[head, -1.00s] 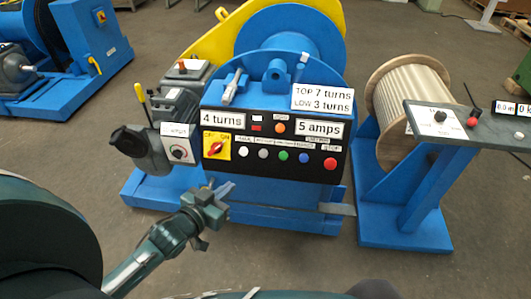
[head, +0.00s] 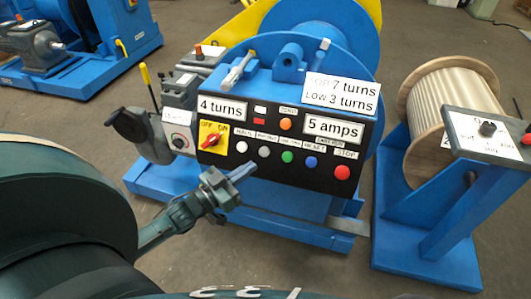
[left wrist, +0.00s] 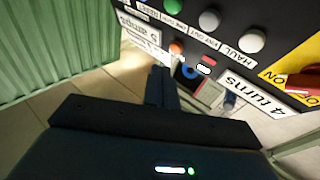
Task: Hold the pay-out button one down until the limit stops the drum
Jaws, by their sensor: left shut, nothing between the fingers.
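The dark control panel (head: 220,175) on the blue winch carries a row of buttons. The grey pay-out button (head: 264,152) sits between the white HAUL button (head: 241,147) and a green button (head: 287,157). In the left wrist view the pay-out button (left wrist: 210,19) and HAUL button (left wrist: 252,41) show at the top. My left gripper (head: 250,168) is shut and empty, its tips by the panel's lower edge, below the pay-out button in the head view. I cannot tell whether it touches anything. The blue drum (head: 325,30) is behind the panel. My right gripper is out of view.
Signs read 4 turns (head: 222,108), 5 amps (head: 333,130) and TOP 7, LOW 3 turns (head: 341,93). A red-yellow switch (head: 212,140), blue button (head: 311,162) and red STOP button (head: 342,173) share the panel. A wooden reel (head: 455,95) stands right.

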